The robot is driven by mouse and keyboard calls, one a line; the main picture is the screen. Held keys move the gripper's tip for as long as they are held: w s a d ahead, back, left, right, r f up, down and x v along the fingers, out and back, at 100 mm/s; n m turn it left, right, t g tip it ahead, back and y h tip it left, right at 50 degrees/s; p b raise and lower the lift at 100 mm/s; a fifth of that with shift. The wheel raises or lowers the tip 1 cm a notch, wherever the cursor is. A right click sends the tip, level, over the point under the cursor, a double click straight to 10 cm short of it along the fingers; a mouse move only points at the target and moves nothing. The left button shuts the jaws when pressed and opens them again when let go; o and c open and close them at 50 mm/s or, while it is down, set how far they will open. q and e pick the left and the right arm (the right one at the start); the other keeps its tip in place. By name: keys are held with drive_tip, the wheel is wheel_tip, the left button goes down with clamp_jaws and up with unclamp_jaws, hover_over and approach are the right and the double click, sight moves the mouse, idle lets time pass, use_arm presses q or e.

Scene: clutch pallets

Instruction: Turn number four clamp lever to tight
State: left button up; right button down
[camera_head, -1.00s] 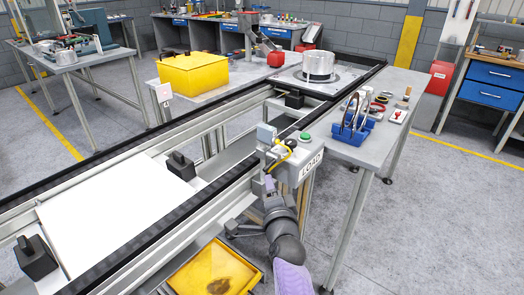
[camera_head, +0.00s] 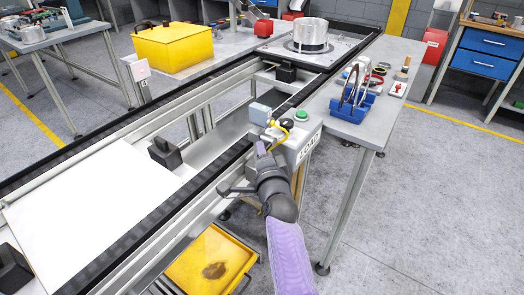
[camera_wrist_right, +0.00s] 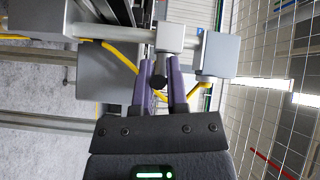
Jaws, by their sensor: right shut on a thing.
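My right gripper (camera_head: 261,148) is at the side of the conveyor, just left of the grey box labelled LOAD (camera_head: 306,146). In the wrist view its purple fingers (camera_wrist_right: 160,84) are closed around a small dark knob (camera_wrist_right: 160,81), which sits just below a light grey block (camera_wrist_right: 171,36). In the head view the fingers and wrist hide the knob. My left gripper is not in view.
A yellow cable (camera_wrist_right: 112,54) runs close by the fingers. A green button (camera_head: 301,115) tops the LOAD box. A blue rack (camera_head: 352,106) stands on the side table, a metal drum (camera_head: 311,35) at the conveyor's far end. A yellow tray (camera_head: 207,262) lies low beneath the conveyor.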

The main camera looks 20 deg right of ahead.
drive_tip(key=shift+f, duration=0.1)
drive_tip(key=shift+f+b, duration=0.2)
drive_tip(key=shift+b, duration=0.3)
drive_tip(key=shift+f+n+b, duration=0.2)
drive_tip(key=shift+n+b, duration=0.1)
drive_tip(key=shift+b, duration=0.1)
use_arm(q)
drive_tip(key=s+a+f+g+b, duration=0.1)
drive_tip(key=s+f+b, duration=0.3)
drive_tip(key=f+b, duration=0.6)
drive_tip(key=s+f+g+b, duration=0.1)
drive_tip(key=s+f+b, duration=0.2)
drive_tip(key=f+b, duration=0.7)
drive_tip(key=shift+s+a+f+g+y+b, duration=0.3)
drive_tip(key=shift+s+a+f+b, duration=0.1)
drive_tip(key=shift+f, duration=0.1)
use_arm(e)
drive_tip(key=shift+w+d+f+n+t+y, duration=0.5)
drive_tip(key=shift+n+t+y, duration=0.5)
drive_tip(key=shift+n+y, duration=1.95)
drive_tip(key=shift+w+d+f+n+t+y, duration=0.5)
drive_tip(key=shift+n+t+y, duration=0.85)
drive_tip(key=shift+n, duration=2.75)
drive_tip(key=shift+w+d+f+n+t+y, duration=0.3)
drive_tip(key=shift+d+n+t+y, duration=0.35)
drive_tip(key=shift+n+y, duration=2.45)
drive_tip(key=shift+n+h, duration=0.5)
drive_tip(key=shift+n, duration=0.05)
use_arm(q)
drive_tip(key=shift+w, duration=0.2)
